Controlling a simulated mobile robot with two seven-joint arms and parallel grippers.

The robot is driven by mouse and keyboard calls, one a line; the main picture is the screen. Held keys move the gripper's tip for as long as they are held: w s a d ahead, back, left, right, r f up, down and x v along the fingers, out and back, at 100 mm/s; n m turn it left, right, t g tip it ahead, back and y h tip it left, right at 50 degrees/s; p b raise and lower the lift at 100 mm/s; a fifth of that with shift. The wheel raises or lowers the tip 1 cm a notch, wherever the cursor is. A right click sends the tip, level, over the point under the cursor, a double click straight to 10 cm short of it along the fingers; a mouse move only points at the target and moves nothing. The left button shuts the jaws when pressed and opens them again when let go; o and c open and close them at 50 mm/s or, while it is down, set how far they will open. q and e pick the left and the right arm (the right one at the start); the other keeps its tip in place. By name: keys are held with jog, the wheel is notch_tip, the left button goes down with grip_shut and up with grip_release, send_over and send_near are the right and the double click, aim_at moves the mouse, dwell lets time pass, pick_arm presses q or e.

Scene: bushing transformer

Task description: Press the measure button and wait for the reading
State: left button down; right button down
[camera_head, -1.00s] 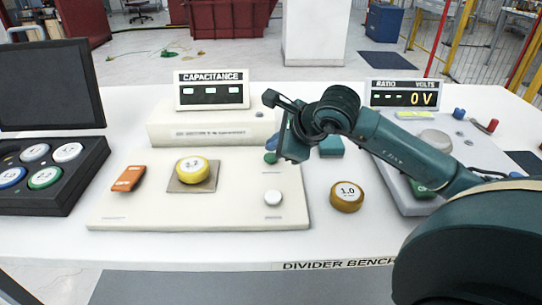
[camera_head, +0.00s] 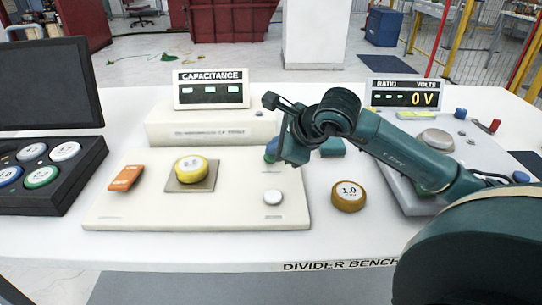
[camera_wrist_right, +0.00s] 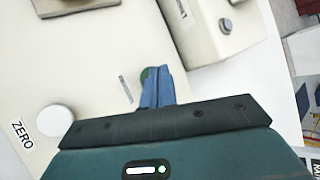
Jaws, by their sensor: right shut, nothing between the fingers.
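The capacitance meter (camera_head: 211,90) shows only dashes. Its cream base (camera_head: 120,212) carries a yellow disc (camera_head: 191,170) on a square brown pad (camera_head: 205,184). A white round button (camera_head: 272,197) sits at the right front of the base, and in the wrist view this white button (camera_wrist_right: 55,121) has the word ZERO beside it. A green button (camera_wrist_right: 147,75) shows just behind my right gripper's fingertips (camera_wrist_right: 155,84), partly hidden by them. My right gripper (camera_head: 271,150) is shut and empty, pointing down over that button. I cannot tell whether it touches. My left gripper is not in view.
An orange block (camera_head: 125,178) lies on the base's left. A gold disc marked 1.0 (camera_head: 348,196) stands right of the base. A ratio meter (camera_head: 404,94) shows dashes and 0 V. A black tray (camera_head: 62,198) of discs is at left.

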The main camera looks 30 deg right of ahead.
jog(key=shift+f+b, duration=0.45)
dwell(0.3)
jog(key=shift+r, duration=0.15)
jog(key=shift+r+p, duration=0.45)
jog(key=shift+r, duration=0.35)
jog(key=shift+r+p, duration=1.6)
jog(key=shift+r, duration=1)
jog(key=shift+f, duration=0.1)
